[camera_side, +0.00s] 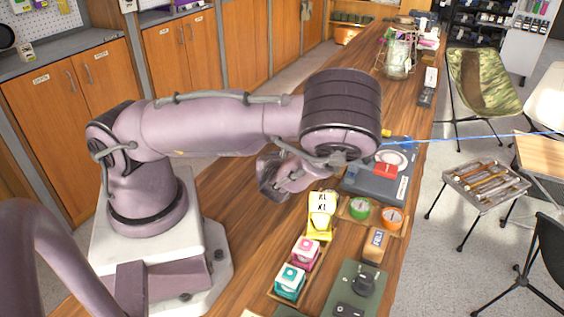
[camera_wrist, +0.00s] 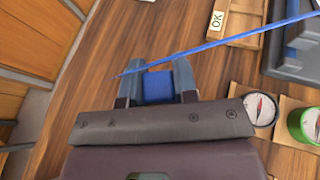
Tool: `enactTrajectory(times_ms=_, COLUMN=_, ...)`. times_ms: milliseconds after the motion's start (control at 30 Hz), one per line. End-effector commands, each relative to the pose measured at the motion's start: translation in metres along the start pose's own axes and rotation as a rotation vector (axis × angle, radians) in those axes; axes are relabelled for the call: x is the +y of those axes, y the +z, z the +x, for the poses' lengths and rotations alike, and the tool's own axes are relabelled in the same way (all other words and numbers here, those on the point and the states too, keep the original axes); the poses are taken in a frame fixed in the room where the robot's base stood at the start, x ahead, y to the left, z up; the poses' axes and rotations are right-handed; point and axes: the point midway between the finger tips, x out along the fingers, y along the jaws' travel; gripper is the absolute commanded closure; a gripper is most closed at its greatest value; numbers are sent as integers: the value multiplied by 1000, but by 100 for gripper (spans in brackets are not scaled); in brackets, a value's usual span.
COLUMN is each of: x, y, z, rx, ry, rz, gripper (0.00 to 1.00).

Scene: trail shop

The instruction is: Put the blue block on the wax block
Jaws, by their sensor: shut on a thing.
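In the wrist view the blue block (camera_wrist: 158,87) sits between the two fingers of my gripper (camera_wrist: 160,82), which is shut on it. The block is above the wooden counter; I cannot tell the exact height. In the side view my arm's wrist hides the fingers and the blue block. A tan block with a dark label (camera_side: 376,244) lies on the counter at the lower right of the side view. It looks like the wax block, but its label is too small to read. It does not show clearly in the wrist view.
A grey-blue device (camera_side: 378,182) with a red part stands near my wrist. A wooden piece marked OK (camera_wrist: 238,20) lies ahead. A thin blue line (camera_wrist: 245,35) crosses the wrist view.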

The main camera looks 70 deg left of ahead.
Motion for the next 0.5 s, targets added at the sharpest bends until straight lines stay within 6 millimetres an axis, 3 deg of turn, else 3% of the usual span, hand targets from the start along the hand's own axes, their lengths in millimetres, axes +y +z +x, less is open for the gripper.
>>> enactTrajectory(times_ms=400, x=0, y=-5, z=2, rx=-1, ry=0, rz=-1, gripper=96)
enactTrajectory(times_ms=433, x=0, y=-5, z=2, rx=-1, ry=0, rz=-1, gripper=68)
enactTrajectory(times_ms=500, x=0, y=-5, z=2, rx=-1, ry=0, rz=-2, gripper=52)
